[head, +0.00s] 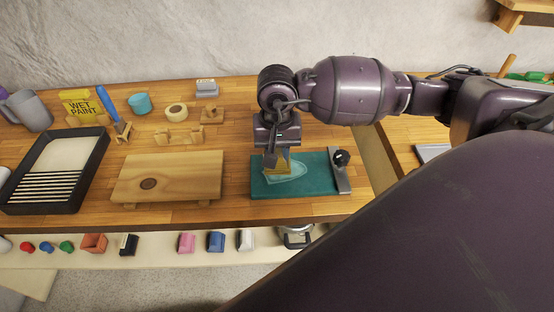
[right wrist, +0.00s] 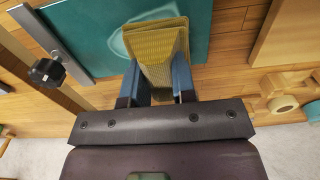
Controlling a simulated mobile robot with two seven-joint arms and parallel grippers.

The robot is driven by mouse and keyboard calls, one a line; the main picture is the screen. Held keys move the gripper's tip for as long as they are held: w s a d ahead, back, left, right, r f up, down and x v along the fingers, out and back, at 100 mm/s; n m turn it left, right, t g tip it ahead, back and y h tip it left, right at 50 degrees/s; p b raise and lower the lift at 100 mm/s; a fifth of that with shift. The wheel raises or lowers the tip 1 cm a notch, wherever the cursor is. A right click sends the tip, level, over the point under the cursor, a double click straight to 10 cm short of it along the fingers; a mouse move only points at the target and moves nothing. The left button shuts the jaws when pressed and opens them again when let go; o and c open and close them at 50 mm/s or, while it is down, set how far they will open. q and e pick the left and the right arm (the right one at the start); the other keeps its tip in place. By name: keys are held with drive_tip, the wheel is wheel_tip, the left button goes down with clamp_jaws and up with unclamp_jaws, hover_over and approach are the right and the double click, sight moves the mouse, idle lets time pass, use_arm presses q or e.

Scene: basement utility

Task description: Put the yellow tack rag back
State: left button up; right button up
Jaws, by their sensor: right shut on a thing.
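The yellow tack rag (head: 283,162) is a flat, ribbed yellow piece in the jaws of my right gripper (head: 275,150). In the right wrist view the rag (right wrist: 160,45) sticks out between the two blue-grey fingers of the gripper (right wrist: 158,78). The rag is over a teal mat (head: 318,186) that has a pale rounded outline (head: 290,178) on it. The mat also shows in the right wrist view (right wrist: 85,30). The rag covers part of the outline; I cannot tell whether it touches the mat. My left gripper is in neither view.
A grey metal bar (head: 343,184) with a black knob (head: 341,158) lies along the mat's right edge. A wooden board (head: 190,172) stands left of the mat. Farther left is a black tray (head: 98,155). A lower shelf (head: 145,255) along the front holds several small coloured items.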

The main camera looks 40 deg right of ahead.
wheel_tip(320, 180, down, 3)
drive_tip(key=shift+f, duration=0.2)
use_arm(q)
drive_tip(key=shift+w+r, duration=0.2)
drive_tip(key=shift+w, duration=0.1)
use_arm(e)
drive_tip(key=shift+f, duration=0.1)
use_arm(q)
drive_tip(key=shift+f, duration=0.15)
use_arm(e)
drive_tip(key=shift+f, duration=0.1)
drive_tip(key=o, duration=0.9)
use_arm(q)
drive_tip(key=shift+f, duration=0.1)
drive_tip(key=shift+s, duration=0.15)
